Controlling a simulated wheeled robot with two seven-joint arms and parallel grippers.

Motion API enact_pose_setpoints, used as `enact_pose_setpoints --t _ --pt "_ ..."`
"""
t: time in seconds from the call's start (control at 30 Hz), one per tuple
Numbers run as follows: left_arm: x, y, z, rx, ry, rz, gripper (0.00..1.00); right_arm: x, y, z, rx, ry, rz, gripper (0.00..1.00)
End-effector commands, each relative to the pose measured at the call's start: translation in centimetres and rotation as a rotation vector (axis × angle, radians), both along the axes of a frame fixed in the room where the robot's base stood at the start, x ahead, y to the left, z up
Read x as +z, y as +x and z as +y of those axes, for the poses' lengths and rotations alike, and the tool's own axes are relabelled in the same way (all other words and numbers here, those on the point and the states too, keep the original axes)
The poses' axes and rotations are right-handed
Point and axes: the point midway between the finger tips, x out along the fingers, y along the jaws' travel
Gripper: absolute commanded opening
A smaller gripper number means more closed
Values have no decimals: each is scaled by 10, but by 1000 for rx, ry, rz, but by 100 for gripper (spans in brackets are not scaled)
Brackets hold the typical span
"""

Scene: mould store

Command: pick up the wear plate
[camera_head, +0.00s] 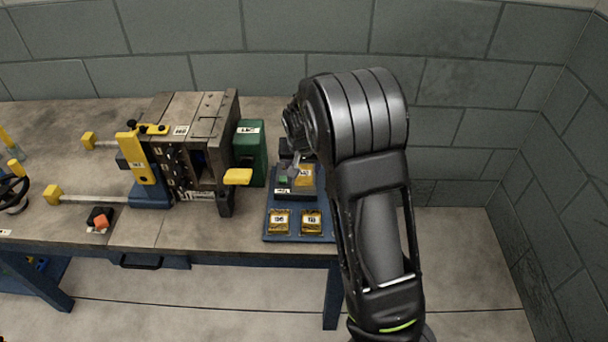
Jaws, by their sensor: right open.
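A blue tray (270,237) lies on the right end of the bench. Two brass-coloured plates with white labels, a left one (279,222) and a right one (312,222), lie in its front part. A third brass-coloured plate (305,174) shows partly farther back. The labels are too small to read, so I cannot tell which one is the wear plate. My right gripper (289,170) points down over the back of the tray, open. My arm hides part of it and the tray's right side. A dark block (284,191) with a label is just below it. My left gripper is out of view.
A large steel mould (196,140) with a yellow bar (138,158) stands left of the tray. A green block (250,152) and a yellow handle (237,177) are between them. A dark box with an orange-red top (101,220) lies at the front edge. A block wall rises behind.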

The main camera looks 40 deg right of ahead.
Motion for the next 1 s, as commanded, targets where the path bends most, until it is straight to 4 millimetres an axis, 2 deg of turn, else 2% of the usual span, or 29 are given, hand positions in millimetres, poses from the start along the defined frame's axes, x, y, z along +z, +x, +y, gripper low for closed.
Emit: enact_pose_setpoints --t 0.13,0.3,0.9,1.0 --pt "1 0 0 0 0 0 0 -22 6 -8 -3 0 3 56" --pt "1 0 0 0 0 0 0 -36 12 -11 0 0 0 56" --pt "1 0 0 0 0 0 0 -36 12 -10 0 1 -1 56" --pt "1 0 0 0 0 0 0 -36 12 -10 0 1 -1 48"
